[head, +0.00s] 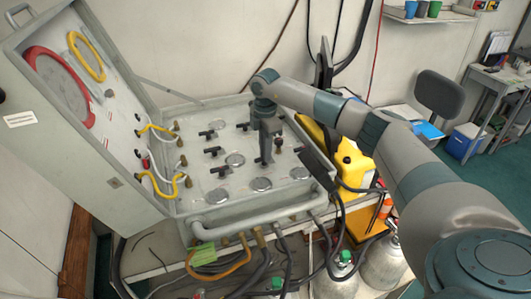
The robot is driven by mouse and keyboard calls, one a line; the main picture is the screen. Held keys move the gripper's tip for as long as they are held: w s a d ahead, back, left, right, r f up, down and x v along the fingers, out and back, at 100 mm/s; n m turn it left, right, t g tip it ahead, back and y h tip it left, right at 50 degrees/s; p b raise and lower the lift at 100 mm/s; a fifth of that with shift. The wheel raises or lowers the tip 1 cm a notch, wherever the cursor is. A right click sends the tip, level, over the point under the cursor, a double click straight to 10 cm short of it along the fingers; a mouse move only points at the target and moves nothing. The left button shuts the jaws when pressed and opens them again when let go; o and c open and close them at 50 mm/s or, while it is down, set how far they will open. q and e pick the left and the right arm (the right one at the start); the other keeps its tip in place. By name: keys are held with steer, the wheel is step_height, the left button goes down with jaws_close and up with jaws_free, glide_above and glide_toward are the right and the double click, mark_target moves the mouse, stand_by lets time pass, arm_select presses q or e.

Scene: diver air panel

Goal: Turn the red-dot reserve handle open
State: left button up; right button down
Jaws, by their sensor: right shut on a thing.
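The air panel (205,186) lies in an open grey case, with several black valve handles and round gauges on its face. One black handle (212,151) sits at the left of the panel, with another black handle (220,171) below it. My right gripper (265,160) reaches down over the panel's right half and is shut on a small dark handle there, mostly hidden by the fingers. I cannot make out a red dot on any handle, nor how far the held handle is turned. My left gripper is not in view.
The case lid (75,110) stands open at the left, with red and yellow hoses on it. A grey pipe rail (260,216) runs along the front edge, with hoses hanging below. A yellow container (352,165) stands close at the right. Gas cylinders (383,262) stand below.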

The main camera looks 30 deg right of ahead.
steer(key=n+b, duration=0.3)
steer(key=n, duration=0.2)
steer(key=shift+w+f+b, duration=0.1)
steer(key=shift+b, duration=0.2)
steer(key=n+b, duration=0.3)
steer(key=n, duration=0.2)
steer(key=shift+w, duration=0.1)
steer(key=n+b, duration=0.1)
steer(key=n, duration=0.2)
steer(key=shift+a+n+b, duration=0.1)
steer(key=shift+n+b, duration=0.2)
steer(key=shift+n, duration=0.1)
steer(key=shift+r+n+b, duration=0.2)
steer(key=shift+n+b, duration=0.2)
steer(key=shift+n, duration=0.8)
steer(key=c, duration=1.8)
jaws_free()
